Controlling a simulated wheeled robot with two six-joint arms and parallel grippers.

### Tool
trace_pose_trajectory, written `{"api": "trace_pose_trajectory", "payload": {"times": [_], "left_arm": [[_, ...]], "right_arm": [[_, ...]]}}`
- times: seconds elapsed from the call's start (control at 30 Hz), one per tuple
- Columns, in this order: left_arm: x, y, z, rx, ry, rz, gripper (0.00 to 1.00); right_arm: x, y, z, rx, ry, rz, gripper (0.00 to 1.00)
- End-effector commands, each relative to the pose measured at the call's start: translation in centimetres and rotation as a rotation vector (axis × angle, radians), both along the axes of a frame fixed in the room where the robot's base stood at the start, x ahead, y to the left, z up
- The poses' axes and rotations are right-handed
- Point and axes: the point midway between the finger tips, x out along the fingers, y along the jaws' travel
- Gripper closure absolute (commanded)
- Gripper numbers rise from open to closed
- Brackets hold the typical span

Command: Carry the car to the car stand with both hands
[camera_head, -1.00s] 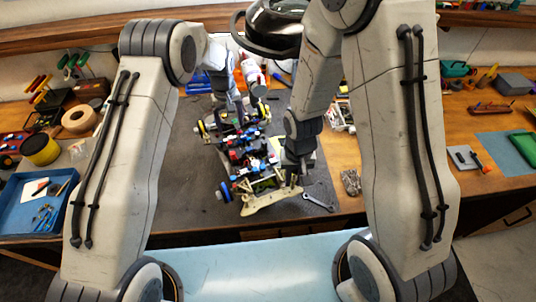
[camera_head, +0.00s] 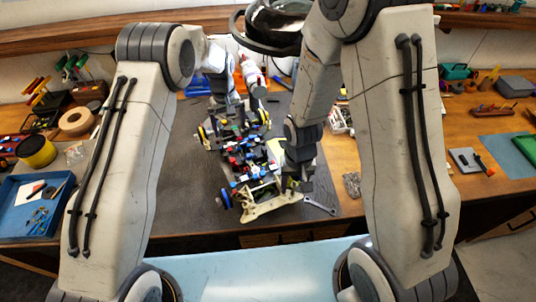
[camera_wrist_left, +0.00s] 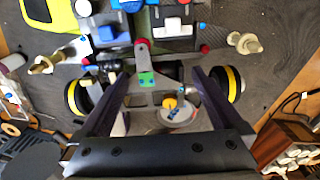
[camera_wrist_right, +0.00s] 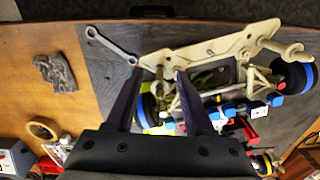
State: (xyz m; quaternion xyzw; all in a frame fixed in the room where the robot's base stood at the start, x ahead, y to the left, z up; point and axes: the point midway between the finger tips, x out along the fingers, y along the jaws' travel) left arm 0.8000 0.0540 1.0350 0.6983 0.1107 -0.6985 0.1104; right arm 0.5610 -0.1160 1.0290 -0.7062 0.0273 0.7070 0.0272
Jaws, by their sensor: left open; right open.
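The car (camera_head: 243,160) is an open chassis with a cream end plate (camera_head: 268,203), yellow-ringed wheels at its far end and blue ones at its near end. It lies over a dark mat. My left gripper (camera_head: 232,98) is open at the far end; in the left wrist view its fingers (camera_wrist_left: 157,78) are apart over the chassis between two yellow-ringed wheels (camera_wrist_left: 232,84). My right gripper (camera_head: 298,184) is open at the near right corner; its fingers (camera_wrist_right: 158,74) lie by the cream plate (camera_wrist_right: 220,47). Contact is unclear. I cannot make out the car stand.
A spanner (camera_head: 322,206) lies right of the car's near end. A blue tray (camera_head: 12,212) with tools sits at the far left. A roll of tape (camera_head: 77,120) and a yellow can (camera_head: 36,150) stand behind it. The mat left of the car (camera_head: 185,195) is clear.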

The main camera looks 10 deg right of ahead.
Motion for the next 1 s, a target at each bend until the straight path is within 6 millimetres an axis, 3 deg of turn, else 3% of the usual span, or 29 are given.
{"api": "trace_pose_trajectory", "payload": {"times": [0.3,0.53,1.0], "left_arm": [[0.1,0.0,5.2,-0.001,-0.004,0.0,0.0],[0.0,0.0,6.2,0.0,-0.001,0.0,0.0],[0.0,0.0,6.1,0.0,-0.001,0.0,0.0]], "right_arm": [[0.0,0.0,0.0,0.0,-0.001,0.0,0.47],[0.2,0.0,1.1,0.002,-0.005,0.0,0.47],[0.2,0.0,9.9,0.002,-0.006,0.0,0.47]]}}
